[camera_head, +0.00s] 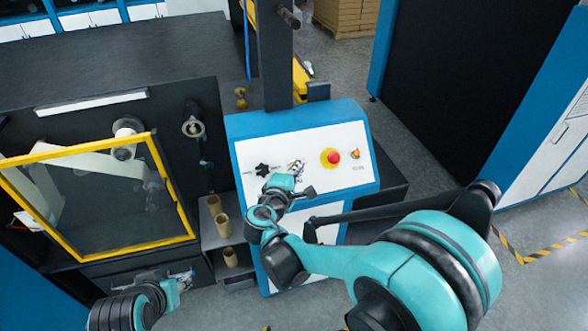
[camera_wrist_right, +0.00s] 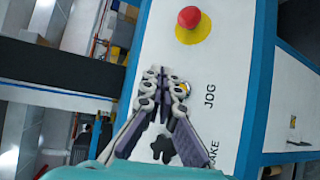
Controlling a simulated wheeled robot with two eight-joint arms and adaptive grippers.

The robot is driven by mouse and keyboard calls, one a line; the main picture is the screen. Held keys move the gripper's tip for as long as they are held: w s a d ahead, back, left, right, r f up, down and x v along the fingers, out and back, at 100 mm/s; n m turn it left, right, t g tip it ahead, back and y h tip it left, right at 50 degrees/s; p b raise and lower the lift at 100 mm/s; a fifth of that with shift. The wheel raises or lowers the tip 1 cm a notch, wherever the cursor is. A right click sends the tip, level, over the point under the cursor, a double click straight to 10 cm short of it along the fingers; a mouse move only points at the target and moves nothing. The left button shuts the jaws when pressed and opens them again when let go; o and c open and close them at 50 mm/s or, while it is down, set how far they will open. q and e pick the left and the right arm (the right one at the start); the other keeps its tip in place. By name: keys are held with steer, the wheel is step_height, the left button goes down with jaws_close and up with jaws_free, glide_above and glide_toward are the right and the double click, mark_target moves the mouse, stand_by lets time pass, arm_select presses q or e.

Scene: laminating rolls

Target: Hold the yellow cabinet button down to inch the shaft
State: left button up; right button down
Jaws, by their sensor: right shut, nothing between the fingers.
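The yellow cabinet button (camera_wrist_right: 184,89) shows as a small patch beside the JOG label in the right wrist view, mostly hidden by my right fingers. My right gripper (camera_head: 296,167) is shut and empty, its fingertips over the sloped white panel (camera_head: 225,2) of the cabinet. In the right wrist view the fingertips (camera_wrist_right: 164,76) overlap the button; I cannot tell whether they touch or press it. My left gripper (camera_head: 184,281) is low at the left in the head view, too small to tell if open or shut. The shaft cannot be made out clearly.
A red button on a yellow disc (camera_head: 331,157) sits right of my right gripper, with a small orange control (camera_head: 355,153) beyond it. A black star knob (camera_head: 263,170) is to its left. A yellow-framed guard (camera_head: 166,243) and cardboard tubes (camera_head: 222,226) stand further left.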

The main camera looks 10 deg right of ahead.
steer(key=shift+w+f+b, duration=1.5)
steer(key=shift+w+f, duration=0.55)
steer(key=shift+w+f+b, duration=0.3)
steer(key=shift+b, duration=0.1)
steer(key=shift+w+f+b, duration=0.25)
steer(key=shift+b, duration=0.05)
stand_by(0.5)
stand_by(2.9)
steer(key=shift+s+r+p, duration=0.4)
steer(key=shift+s+r, duration=0.2)
